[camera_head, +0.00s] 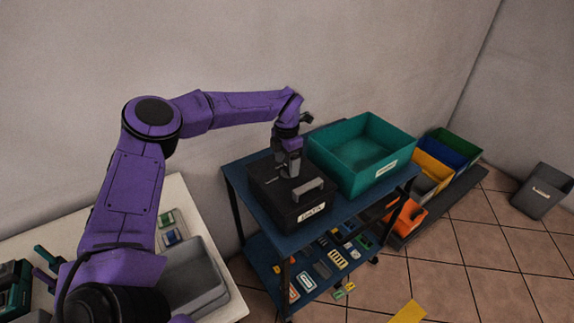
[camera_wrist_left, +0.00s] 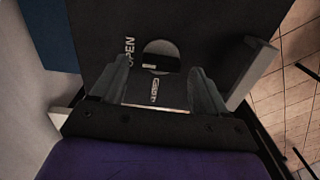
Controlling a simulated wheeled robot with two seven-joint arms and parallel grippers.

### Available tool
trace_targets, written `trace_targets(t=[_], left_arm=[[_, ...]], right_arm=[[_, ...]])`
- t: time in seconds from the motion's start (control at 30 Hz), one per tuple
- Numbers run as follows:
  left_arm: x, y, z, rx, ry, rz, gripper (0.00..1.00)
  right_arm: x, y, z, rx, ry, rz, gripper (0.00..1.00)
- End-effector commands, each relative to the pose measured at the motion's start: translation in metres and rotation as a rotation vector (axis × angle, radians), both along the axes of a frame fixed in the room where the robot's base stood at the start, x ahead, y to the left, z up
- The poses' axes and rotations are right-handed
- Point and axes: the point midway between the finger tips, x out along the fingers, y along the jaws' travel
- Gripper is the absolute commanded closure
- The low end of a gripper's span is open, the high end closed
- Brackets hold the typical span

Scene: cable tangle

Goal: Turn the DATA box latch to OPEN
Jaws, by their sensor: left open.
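The black DATA box (camera_head: 292,198) stands on the blue cart's top shelf, with a grey handle (camera_head: 309,190) and a white DATA label on its front. In the left wrist view its dark lid (camera_wrist_left: 200,30) fills the middle. The round grey latch (camera_wrist_left: 161,56) shows there, with the word OPEN at its left and a smaller label, hard to read, below it. My left gripper (camera_head: 288,172) is over the lid, pointing down. In the wrist view its fingers (camera_wrist_left: 160,90) are apart, one on each side below the latch, with nothing seen between them. My right gripper is not in view.
A teal bin (camera_head: 362,152) stands on the cart right beside the box. The cart's lower shelf (camera_head: 275,262) holds several small parts. A white table (camera_head: 180,195) with a grey tray is at the left. Coloured bins stand on the floor behind the cart at right.

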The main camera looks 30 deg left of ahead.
Motion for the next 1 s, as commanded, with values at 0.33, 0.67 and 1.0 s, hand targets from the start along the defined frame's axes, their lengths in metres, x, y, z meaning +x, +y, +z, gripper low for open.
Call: trace_targets(t=[0.33,0.67,1.0], left_arm=[[0.000,0.000,0.076,0.001,-0.004,-0.001,0.26],[0.000,0.000,0.093,0.000,-0.001,-0.001,0.26],[0.000,0.000,0.093,0.000,-0.001,-0.001,0.26]], right_arm=[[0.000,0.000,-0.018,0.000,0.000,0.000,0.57],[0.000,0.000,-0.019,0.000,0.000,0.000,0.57],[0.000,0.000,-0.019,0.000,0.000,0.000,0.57]])
